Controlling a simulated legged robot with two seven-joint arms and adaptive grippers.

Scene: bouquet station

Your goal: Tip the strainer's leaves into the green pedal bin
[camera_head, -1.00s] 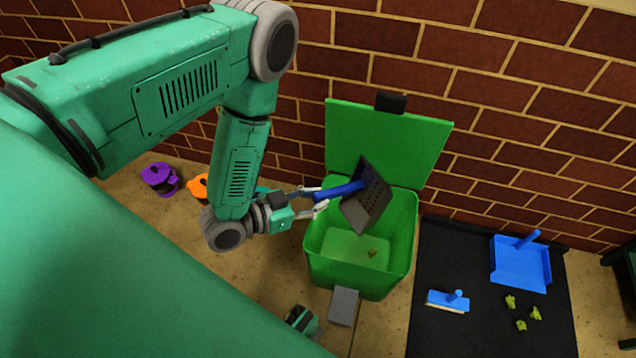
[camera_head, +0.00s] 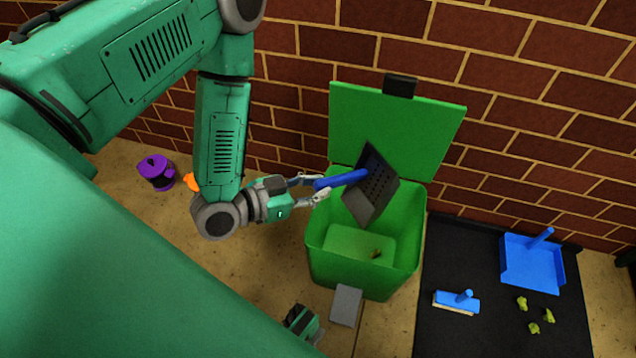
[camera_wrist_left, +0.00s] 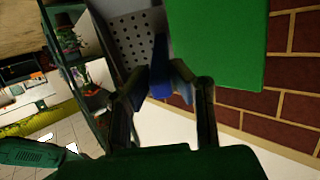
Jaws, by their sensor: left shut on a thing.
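The strainer is a black perforated pan (camera_head: 371,190) with a blue handle (camera_head: 345,180). It is steeply tilted over the open green pedal bin (camera_head: 365,285). My left gripper (camera_head: 316,187) is shut on the handle at the bin's left side. In the left wrist view, the fingers (camera_wrist_left: 160,84) close on the blue handle (camera_wrist_left: 160,62), with the perforated pan (camera_wrist_left: 128,35) beyond. The bin's green lid (camera_head: 392,125) stands up against the wall. A small brown bit, perhaps a leaf (camera_head: 377,253), shows inside the bin. No leaves are visible on the pan.
The bin's grey pedal (camera_head: 346,305) sticks out in front. At right, a black mat (camera_head: 440,265) holds a blue dustpan (camera_head: 530,265), a blue brush (camera_head: 458,301) and several green crumpled bits (camera_head: 534,328). A purple pot (camera_head: 156,171) and a partly hidden orange item (camera_head: 191,181) stand at left.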

